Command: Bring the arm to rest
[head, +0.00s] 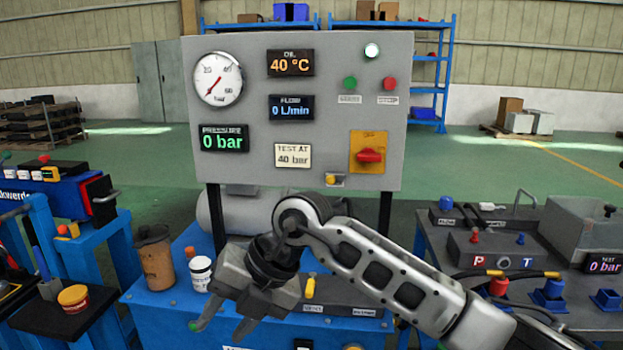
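My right arm (385,270) reaches in from the lower right across the front of the blue bench. My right gripper (220,328) hangs low over the blue bench (160,315), its two fingers spread apart with nothing visible between them. The grey control panel (230,120) stands upright behind it, with a dial, lit displays reading 40 °C, 0 L/min and 0 bar, and a red rotary switch (370,156) on a yellow plate. My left gripper is not in view.
A brown cup (154,262) and a white jar (201,273) stand on the bench left of my gripper. A yellow-handled lever (310,287) is close to its right. A dark bench (440,240) with hoses and fittings stands at right. Green floor is open behind.

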